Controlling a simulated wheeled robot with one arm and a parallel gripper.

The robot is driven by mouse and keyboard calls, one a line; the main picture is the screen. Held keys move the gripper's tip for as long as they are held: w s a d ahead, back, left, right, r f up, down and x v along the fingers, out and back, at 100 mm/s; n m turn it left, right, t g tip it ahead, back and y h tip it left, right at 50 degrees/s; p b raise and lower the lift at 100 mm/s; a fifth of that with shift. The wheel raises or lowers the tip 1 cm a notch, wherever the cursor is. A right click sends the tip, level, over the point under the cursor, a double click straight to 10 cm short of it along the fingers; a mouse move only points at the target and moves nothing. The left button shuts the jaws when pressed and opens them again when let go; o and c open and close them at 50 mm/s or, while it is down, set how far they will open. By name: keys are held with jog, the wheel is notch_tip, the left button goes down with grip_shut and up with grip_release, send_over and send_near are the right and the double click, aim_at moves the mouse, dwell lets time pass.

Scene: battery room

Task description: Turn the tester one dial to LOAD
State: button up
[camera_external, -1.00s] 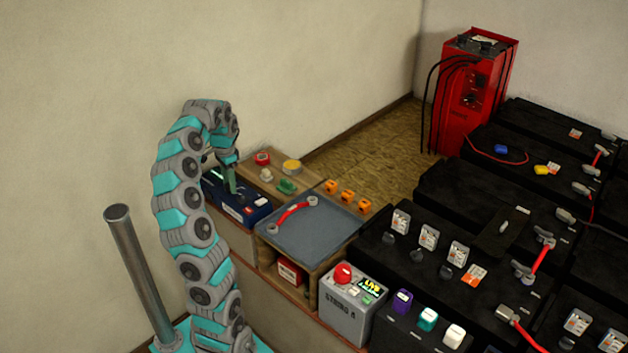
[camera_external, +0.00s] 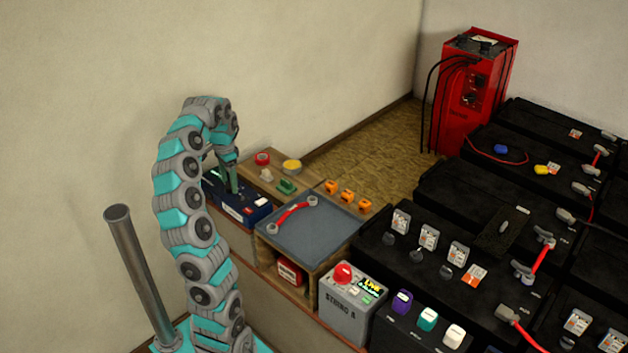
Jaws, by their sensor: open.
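The blue tester (camera_external: 240,209) sits at the left end of the bench, next to the wall. It has a dark top and pale labels on its front and right side. My gripper (camera_external: 233,190) points down over the tester's top, with its fingertips at or just above the surface. It is open. The dial is not clearly visible; my gripper and arm cover that part of the tester. I cannot tell whether the fingers touch the dial or where the dial points.
Behind the tester, a wooden board (camera_external: 262,182) holds red and yellow rolls and a green piece. To the right, a grey tray (camera_external: 312,236) holds a red cable. A grey box (camera_external: 348,305) with a red knob and black batteries (camera_external: 400,262) stand further right.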

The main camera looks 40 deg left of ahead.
aim_at(234, 206)
jog(key=shift+r, duration=3.45)
jog(key=shift+d+f, duration=0.25)
jog(key=shift+d, duration=0.05)
jog(key=s+d+f+g+y, duration=0.1)
jog(key=s+d+f, duration=0.1)
jog(key=d, duration=0.1)
jog(key=s+d+f+n+g+b, duration=0.1)
jog(key=s+d+f, duration=0.1)
jog(key=d+f, duration=0.1)
jog(key=s+d+f+g+y, duration=0.1)
jog(key=s+d+f, duration=0.1)
jog(key=d, duration=0.1)
jog(key=shift+d+f+y+b, duration=0.2)
jog(key=shift+y+b, duration=0.1)
jog(key=shift+b, duration=0.05)
jog(key=s+d+f+h+p, duration=0.1)
jog(key=s+d+f, duration=0.2)
jog(key=d, duration=0.4)
jog(key=s+d+f, duration=0.3)
jog(key=s+d, duration=0.1)
jog(key=d, duration=0.3)
jog(key=s+d+f+n+t+h+p, duration=0.1)
jog(key=s+d+f, duration=0.2)
jog(key=d, duration=0.5)
jog(key=shift+s+f+h+p, duration=0.25)
jog(key=shift+s+h+p, duration=0.05)
jog(key=shift+s, duration=0.4)
